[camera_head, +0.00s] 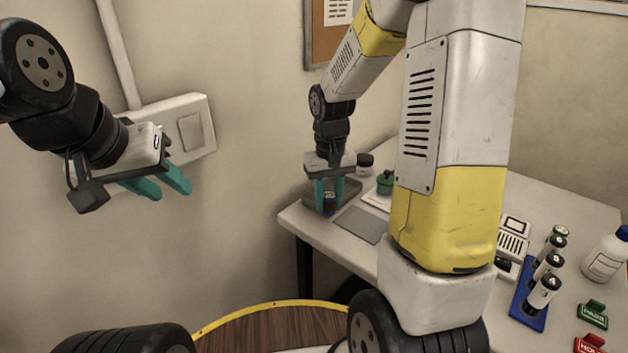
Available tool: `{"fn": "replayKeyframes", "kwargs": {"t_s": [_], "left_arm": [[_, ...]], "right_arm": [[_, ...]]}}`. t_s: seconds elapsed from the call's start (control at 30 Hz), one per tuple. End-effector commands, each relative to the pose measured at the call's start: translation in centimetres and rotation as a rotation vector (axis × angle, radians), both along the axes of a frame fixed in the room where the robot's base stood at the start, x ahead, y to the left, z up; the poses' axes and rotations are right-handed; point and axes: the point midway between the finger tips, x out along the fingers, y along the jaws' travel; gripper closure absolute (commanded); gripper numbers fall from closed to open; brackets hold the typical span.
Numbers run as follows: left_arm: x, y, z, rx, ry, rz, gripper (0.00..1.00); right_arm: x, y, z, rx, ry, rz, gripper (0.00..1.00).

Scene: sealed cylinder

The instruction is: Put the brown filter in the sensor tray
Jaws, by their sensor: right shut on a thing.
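My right gripper (329,194), with teal fingers, points down at the far left corner of the table. It is shut on a small dark cylinder (329,203) with a blue part; the fingers hide much of it, and I cannot tell if it is the brown filter. A dark grey tray (350,190) lies under and around this gripper. The cylinder is over or inside the tray; whether it touches the bottom is unclear. My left gripper (165,187) is open and empty in front of the wall at left, away from the table.
My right arm hides the table's middle.

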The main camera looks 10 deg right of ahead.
Motion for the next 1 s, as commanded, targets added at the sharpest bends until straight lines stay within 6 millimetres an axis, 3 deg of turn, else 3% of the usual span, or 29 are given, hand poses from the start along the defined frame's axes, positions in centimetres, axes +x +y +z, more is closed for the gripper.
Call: {"fn": "replayKeyframes", "kwargs": {"t_s": [0.2, 0.4, 0.57, 0.8, 1.0], "left_arm": [[0.0, 0.0, 0.0, 0.000, 0.000, 0.000, 0.64], [0.0, 0.0, 0.0, 0.000, 0.000, 0.000, 0.64], [0.0, 0.0, 0.0, 0.000, 0.000, 0.000, 0.64], [0.0, 0.0, 0.0, 0.000, 0.000, 0.000, 0.64], [0.0, 0.0, 0.0, 0.000, 0.000, 0.000, 0.64]], "right_arm": [[5.8, -0.6, -0.6, 0.000, 0.001, -0.001, 1.00], [8.8, -0.9, -0.8, 0.000, -0.001, 0.000, 1.00], [9.2, -1.0, -1.4, 0.000, 0.002, 0.001, 1.00], [9.1, -1.0, -4.3, 0.000, 0.002, 0.000, 1.00], [9.2, -1.0, -4.4, 0.000, 0.000, 0.000, 1.00]]}}
